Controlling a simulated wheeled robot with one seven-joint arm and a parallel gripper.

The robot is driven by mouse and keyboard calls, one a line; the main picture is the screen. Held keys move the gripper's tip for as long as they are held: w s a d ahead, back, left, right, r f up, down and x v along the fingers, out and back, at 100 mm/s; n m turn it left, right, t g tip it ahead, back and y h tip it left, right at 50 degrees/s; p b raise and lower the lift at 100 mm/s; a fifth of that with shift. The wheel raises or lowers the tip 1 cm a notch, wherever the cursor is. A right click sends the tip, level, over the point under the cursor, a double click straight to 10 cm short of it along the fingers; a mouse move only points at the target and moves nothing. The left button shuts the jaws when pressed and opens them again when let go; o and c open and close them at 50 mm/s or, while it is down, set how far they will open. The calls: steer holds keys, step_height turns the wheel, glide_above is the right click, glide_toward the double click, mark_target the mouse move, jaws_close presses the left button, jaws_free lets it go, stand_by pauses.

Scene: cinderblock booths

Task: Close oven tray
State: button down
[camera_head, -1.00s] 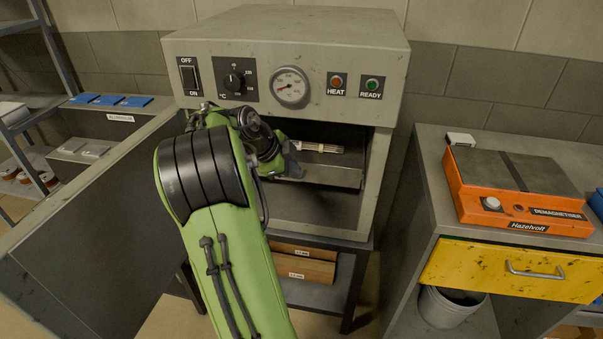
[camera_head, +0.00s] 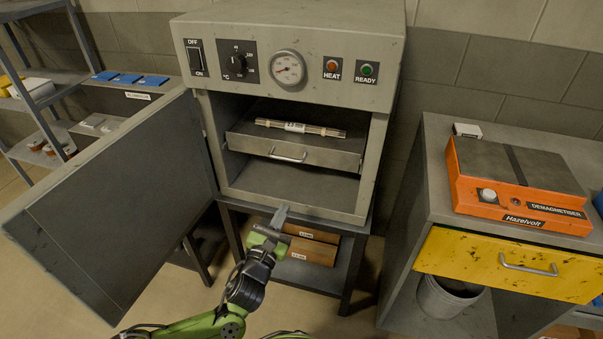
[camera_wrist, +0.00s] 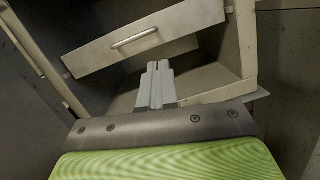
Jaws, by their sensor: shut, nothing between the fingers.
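The oven tray (camera_head: 292,151) is a grey drawer-like tray with a metal handle (camera_head: 287,155), inside the open oven (camera_head: 290,203). A bundle of thin rods (camera_head: 300,127) with a white label lies on it. I cannot tell exactly how far in the tray sits. My gripper (camera_head: 279,216) is shut and empty, below and in front of the tray near the oven's lower front edge. In the wrist view my closed fingers (camera_wrist: 157,84) point toward the oven, below the tray front (camera_wrist: 145,45) and its handle (camera_wrist: 134,38), apart from them.
The oven door (camera_head: 125,205) stands wide open to the left. Cardboard boxes (camera_head: 310,245) lie on the stand's shelf below. At right, an orange demagnetiser (camera_head: 515,185) sits on a cabinet with a yellow drawer (camera_head: 505,264). Floor is free in front.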

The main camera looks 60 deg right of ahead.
steer(key=w+d+r+n+b, duration=0.1)
steer(key=d+b, duration=0.2)
steer(key=d, duration=0.3)
steer(key=w+d+r+n+t+b, duration=0.1)
steer(key=w+d+r+n+b, duration=0.1)
steer(key=d, duration=0.4)
steer(key=shift+d+r+b, duration=0.2)
steer(key=shift+d+b, duration=0.2)
steer(key=shift+b, duration=0.45)
